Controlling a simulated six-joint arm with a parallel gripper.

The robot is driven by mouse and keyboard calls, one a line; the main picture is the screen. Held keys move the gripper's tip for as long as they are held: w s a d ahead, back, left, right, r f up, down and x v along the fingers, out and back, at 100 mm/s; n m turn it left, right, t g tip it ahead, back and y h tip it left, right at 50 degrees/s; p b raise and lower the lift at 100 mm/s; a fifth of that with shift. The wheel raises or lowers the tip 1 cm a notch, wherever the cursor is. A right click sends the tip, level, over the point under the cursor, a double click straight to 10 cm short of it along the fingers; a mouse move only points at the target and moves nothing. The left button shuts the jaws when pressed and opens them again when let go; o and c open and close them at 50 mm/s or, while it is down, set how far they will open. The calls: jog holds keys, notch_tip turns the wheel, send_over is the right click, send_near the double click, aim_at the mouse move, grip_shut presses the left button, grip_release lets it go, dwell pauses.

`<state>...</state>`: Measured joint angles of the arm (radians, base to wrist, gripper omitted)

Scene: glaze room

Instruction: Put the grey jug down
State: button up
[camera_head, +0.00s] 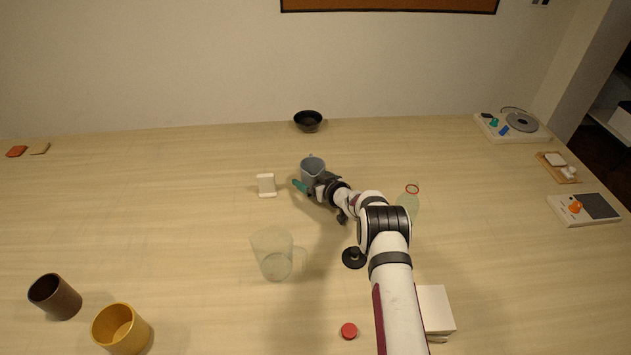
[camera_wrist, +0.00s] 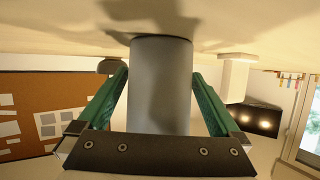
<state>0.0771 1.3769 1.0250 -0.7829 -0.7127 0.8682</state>
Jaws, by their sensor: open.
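The grey jug (camera_head: 312,169) stands upright on the wooden table (camera_head: 180,220), near the middle. In the wrist view, which shows the table at the top, the jug's grey body (camera_wrist: 160,85) meets the tabletop. My gripper (camera_wrist: 161,72) is open, with one green finger on each side of the jug and narrow gaps between fingers and wall. In the head view one green finger (camera_head: 300,186) shows at the jug's lower left; the other is hidden.
A white block (camera_head: 266,185) stands close left of the jug. A black bowl (camera_head: 308,121) is behind it. A clear pitcher (camera_head: 272,255) and a black round piece (camera_head: 354,258) stand in front. Brown (camera_head: 55,296) and yellow (camera_head: 121,329) cups are front left. The left middle is clear.

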jog(key=v, duration=1.2)
jog(key=shift+r, duration=0.15)
jog(key=s+d+r+m+g+h, duration=0.2)
jog(key=s+d+r+m+h, duration=0.15)
jog(key=s+r, duration=0.3)
jog(key=s+d+r+m+g+h, duration=0.2)
jog(key=s+d+r+m+h, duration=0.15)
jog(key=s+r, duration=0.3)
jog(key=s+a+m+g+y, duration=0.1)
jog(key=s+a+g, duration=0.1)
jog(key=s, duration=0.9)
jog(key=s+a+r+m+g+y, duration=0.1)
jog(key=s+a+g, duration=0.2)
jog(key=s, duration=0.8)
jog(key=s+a+r+m+g, duration=0.1)
jog(key=s+a+g, duration=0.2)
jog(key=s, duration=0.9)
jog(key=shift+a+r+y, duration=0.15)
jog(key=shift+a+y, duration=0.25)
jog(key=shift+a, duration=0.65)
